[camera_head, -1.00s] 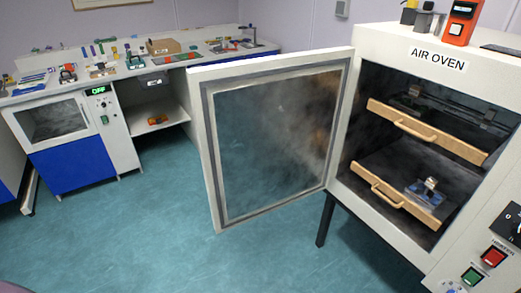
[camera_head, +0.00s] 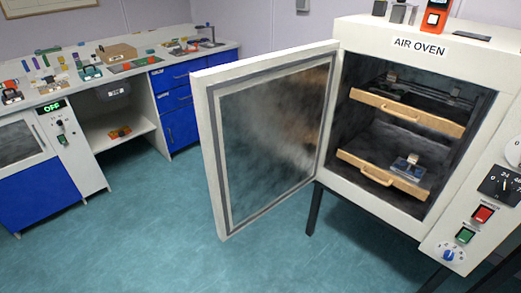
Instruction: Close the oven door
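The air oven (camera_head: 420,48) stands at the right on dark legs. Its door (camera_head: 268,140) is wide open, swung out to the left of the opening, with its glass panel and grey seal facing me. Inside the oven are an upper wooden-fronted shelf (camera_head: 440,122) and a lower one (camera_head: 350,160), each with a handle. A small clear object with a metal part (camera_head: 408,168) sits on the lower shelf. Neither of my grippers shows in the head view.
The oven's right panel has a dial (camera_head: 498,186), a red switch (camera_head: 483,214), a green switch (camera_head: 465,235) and a blue knob (camera_head: 449,255). A cluttered workbench with blue drawers (camera_head: 172,98) stands at the back left. The floor (camera_head: 130,235) before the door is clear.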

